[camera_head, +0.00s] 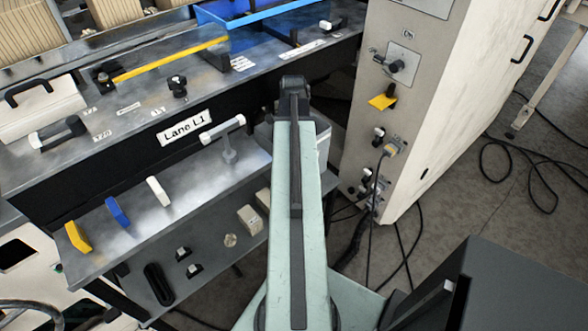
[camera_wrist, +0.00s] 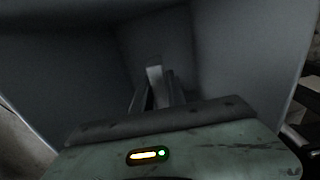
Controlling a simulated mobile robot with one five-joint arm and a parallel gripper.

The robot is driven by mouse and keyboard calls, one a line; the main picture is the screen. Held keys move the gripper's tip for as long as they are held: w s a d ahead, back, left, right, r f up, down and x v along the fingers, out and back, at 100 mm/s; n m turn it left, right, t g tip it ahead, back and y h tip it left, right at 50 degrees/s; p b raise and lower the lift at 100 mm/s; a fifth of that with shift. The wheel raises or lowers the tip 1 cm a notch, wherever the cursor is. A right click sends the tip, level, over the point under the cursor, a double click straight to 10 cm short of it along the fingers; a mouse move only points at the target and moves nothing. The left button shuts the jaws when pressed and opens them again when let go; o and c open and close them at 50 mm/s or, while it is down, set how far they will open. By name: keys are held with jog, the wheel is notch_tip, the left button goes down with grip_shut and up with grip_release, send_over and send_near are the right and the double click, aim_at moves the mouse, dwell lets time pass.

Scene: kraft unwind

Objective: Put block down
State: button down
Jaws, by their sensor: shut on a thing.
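In the wrist view, my gripper (camera_wrist: 156,92) is shut on a small pale block (camera_wrist: 154,76). The block shows as a light grey face between the dark fingertips. Grey walls (camera_wrist: 75,75) surround the gripper on the left, right and far side, like the inside of a bin. I cannot tell whether the block touches the bottom. In the head view, my arm hides the gripper and the block. A grey bin (camera_head: 323,142) partly shows behind my arm, beside the bench.
The metal bench marked "Lane L1" (camera_head: 185,128) stands at left. Its lower shelf (camera_head: 190,170) carries yellow (camera_head: 78,237), blue (camera_head: 117,211) and white (camera_head: 158,191) pieces. A tall pale cabinet (camera_head: 430,90) stands close at right. Cables (camera_head: 535,165) lie on the floor.

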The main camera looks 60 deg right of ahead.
notch_tip(320, 180, down, 8)
jog(key=b, duration=0.6)
jog(key=shift+r, duration=0.2)
jog(key=shift+f, duration=0.2)
jog(key=c, duration=1.3)
grip_release()
jog(key=shift+r, duration=0.1)
notch_tip(320, 180, up, 12)
jog(key=p, duration=1.2)
jog(key=shift+r, duration=0.25)
jog(key=shift+f, duration=0.15)
